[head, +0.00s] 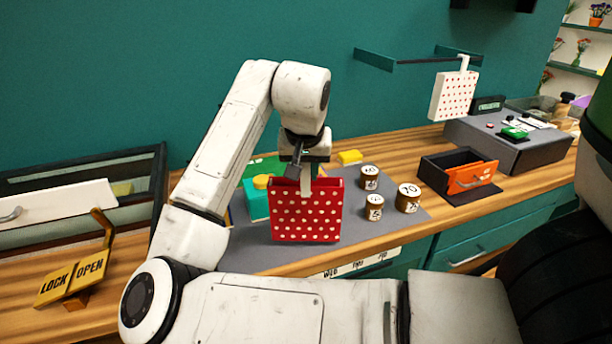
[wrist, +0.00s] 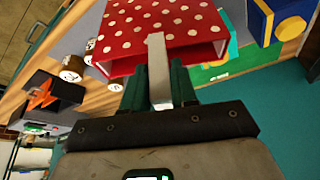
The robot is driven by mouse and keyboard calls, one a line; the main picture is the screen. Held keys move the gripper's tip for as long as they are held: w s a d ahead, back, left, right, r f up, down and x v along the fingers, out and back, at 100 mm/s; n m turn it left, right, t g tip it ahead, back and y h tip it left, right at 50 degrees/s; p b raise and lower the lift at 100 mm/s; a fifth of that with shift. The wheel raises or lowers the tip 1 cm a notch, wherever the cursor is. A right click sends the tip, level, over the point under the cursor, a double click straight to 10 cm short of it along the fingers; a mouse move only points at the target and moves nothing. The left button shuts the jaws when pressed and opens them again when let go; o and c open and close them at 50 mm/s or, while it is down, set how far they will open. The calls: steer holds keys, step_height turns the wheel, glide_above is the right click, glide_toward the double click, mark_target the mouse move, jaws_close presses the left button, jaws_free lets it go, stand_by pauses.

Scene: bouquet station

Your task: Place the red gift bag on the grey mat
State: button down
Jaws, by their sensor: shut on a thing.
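The red gift bag (head: 307,211) with white dots hangs upright below my gripper (head: 306,172) in the head view. My gripper is shut on its pale handle. In the wrist view the bag (wrist: 150,30) fills the top middle, and the handle runs between the fingers of my gripper (wrist: 159,85). The grey mat (head: 405,233) lies on the wooden counter, and the bag is in front of part of it. I cannot tell whether the bag's bottom touches the mat.
Several numbered weights (head: 408,198) stand on the mat right of the bag. An open drawer box (head: 458,176) stands further right. A white dotted bag (head: 453,95) hangs from a wall rail (head: 410,61).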

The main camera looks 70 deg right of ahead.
steer(key=shift+f, duration=1)
steer(key=shift+s+f, duration=0.1)
steer(key=c, duration=0.9)
jaws_free()
steer(key=b+v, duration=0.1)
steer(key=v, duration=1.1)
